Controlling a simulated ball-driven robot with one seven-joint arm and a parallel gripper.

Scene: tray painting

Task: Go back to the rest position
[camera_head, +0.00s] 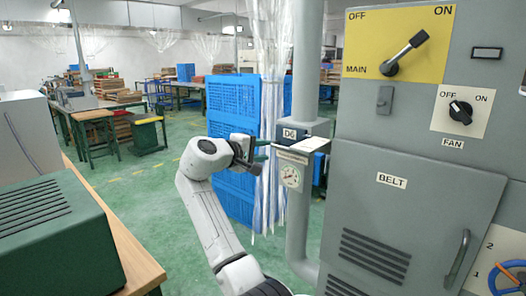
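My white arm reaches up from the bottom middle of the head view. My gripper (264,151) is dark and points right, in front of the clear plastic strips and the blue crates. Its two fingers look spread apart, with nothing seen between them. The fingertips are close to the box labelled D6 (290,133) on the grey pipe; I cannot tell whether they touch it. No marked rest position shows.
A grey cabinet (400,215) with switches and a BELT door fills the right. A green machine (55,240) stands on a wooden bench at the left. Green floor (130,185) is open between.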

